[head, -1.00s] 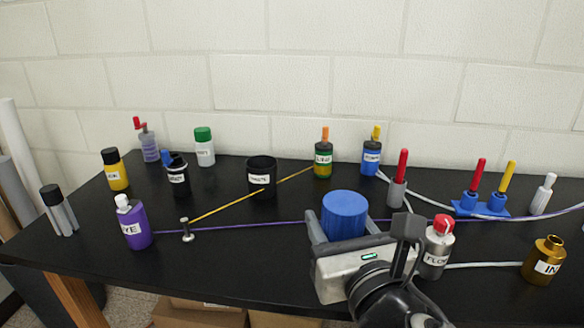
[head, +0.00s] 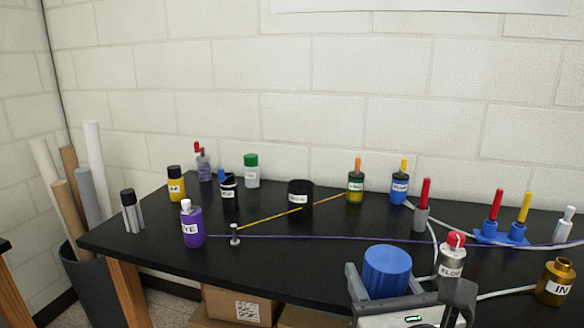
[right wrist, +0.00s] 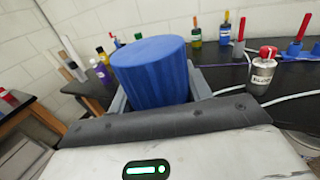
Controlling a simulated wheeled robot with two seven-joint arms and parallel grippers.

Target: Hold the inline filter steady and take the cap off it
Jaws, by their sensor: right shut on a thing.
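My right gripper (head: 386,288) is shut on a blue ribbed cylinder with a flat top (head: 387,266), which looks like a cap. Its grey fingers are on either side of the cylinder. In the right wrist view the blue cylinder (right wrist: 155,72) stands upright between the fingers, and its lower end is hidden behind the gripper body. The cylinder shows in front of the black table, near its front edge. I cannot tell whether a filter body is under it. No part in view is clearly marked as the inline filter. My left gripper is out of view.
A silver bottle with a red top (head: 452,258) stands close right of my right gripper; a brass bottle (head: 555,282) is farther right. A purple bottle (head: 192,226) and a metal post (head: 234,236) stand left. A purple cord (head: 330,238) crosses the black table (head: 290,256).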

